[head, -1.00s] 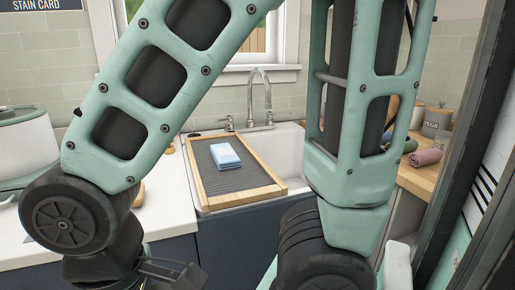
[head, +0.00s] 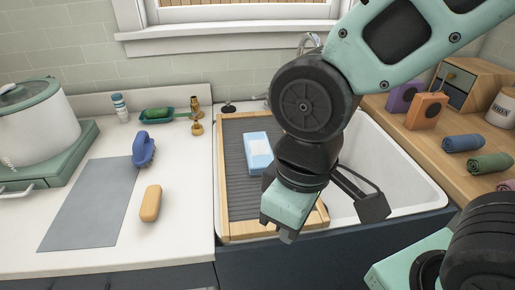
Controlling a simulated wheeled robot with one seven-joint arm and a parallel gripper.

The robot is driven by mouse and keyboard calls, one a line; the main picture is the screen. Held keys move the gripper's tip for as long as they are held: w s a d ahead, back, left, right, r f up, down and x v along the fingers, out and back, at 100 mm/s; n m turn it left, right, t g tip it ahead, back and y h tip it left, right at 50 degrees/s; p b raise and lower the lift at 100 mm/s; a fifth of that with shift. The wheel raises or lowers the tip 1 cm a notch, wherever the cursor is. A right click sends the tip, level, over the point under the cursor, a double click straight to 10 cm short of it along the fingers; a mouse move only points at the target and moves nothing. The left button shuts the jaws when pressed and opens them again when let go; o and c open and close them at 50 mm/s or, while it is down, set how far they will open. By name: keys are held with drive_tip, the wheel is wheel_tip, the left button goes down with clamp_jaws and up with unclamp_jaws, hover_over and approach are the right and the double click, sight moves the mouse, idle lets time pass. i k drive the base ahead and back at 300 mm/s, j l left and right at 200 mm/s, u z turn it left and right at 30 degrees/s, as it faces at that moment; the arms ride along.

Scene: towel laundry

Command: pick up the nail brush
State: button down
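A blue brush-like object with a raised handle (head: 143,150) lies on the white counter at the left, at the top right corner of a grey mat. It looks most like the nail brush, but its bristles are not clearly seen. A tan rounded block (head: 151,203) lies nearer the front, at the mat's right edge; I cannot tell if it is soap or a brush. My gripper (head: 328,218) is over the sink's front part, right of both objects and well apart from them. Its fingers are spread wide, with nothing seen between them.
A washboard (head: 235,190) in the sink (head: 410,180) bears a blue-and-white block (head: 257,153). A green dish (head: 165,117), brass fittings (head: 196,120) and a small bottle (head: 120,107) stand behind the blue object. A pot (head: 35,125) is at left. Rolled towels (head: 462,143) lie right.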

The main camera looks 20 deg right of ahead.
sight(149, 211)
drive_tip(key=j+u, duration=0.15)
drive_tip(key=j, duration=1.9)
